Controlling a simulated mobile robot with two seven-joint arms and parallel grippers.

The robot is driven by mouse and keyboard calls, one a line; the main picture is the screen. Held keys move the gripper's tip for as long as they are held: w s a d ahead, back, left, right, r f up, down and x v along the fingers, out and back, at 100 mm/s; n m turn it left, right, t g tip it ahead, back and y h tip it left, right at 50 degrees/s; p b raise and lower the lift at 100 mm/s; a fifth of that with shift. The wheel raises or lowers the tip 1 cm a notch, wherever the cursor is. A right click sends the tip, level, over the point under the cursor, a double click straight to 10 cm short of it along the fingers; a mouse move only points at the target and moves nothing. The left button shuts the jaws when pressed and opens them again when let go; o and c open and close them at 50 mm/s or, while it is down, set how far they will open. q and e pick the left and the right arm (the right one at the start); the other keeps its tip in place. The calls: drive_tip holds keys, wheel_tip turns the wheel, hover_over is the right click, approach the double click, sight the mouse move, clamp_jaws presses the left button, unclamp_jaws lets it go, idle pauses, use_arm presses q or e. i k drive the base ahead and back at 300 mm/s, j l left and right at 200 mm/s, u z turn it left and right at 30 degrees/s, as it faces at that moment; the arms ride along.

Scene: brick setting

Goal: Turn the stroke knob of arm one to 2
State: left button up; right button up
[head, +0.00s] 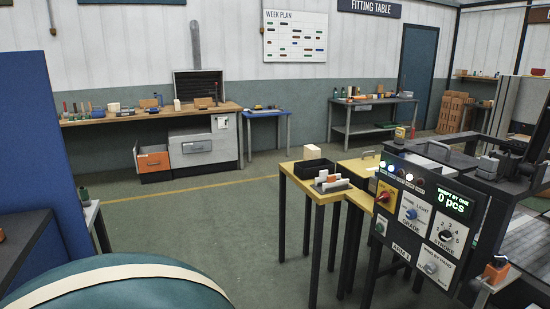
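The control panel (420,215) is a dark, tilted box at the right of the head view, with an "ARM 1" label (401,254) at its lower left. The stroke knob (446,235) is a small dark knob at the panel's right, under the green display (452,200) that reads 0 pcs. Numerals surround it and "STROKE" is printed below. It is too small to tell which number it points at. Neither of my grippers is in view.
The floor (190,230) in the middle is clear.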

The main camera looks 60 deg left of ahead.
sight(445, 236)
drive_tip(key=u, duration=1.15)
drive_tip(key=i+j+z, duration=0.1)
drive_tip(key=z, duration=0.3)
drive_tip(key=i+j+z, duration=0.15)
drive_tip(key=z, duration=0.2)
drive_tip(key=i+j+z, duration=0.2)
drive_tip(key=z, duration=0.2)
drive_tip(key=i+j+z, duration=0.1)
drive_tip(key=j, duration=0.2)
drive_tip(key=i+j+z, duration=0.15)
drive_tip(key=j, duration=0.2)
drive_tip(key=i+j+z, duration=0.1)
drive_tip(key=j, duration=0.25)
drive_tip(key=i+j, duration=0.45)
drive_tip(key=j, duration=0.25)
drive_tip(key=i+j, duration=0.65)
drive_tip(key=k+z, duration=0.1)
drive_tip(key=z, duration=0.45)
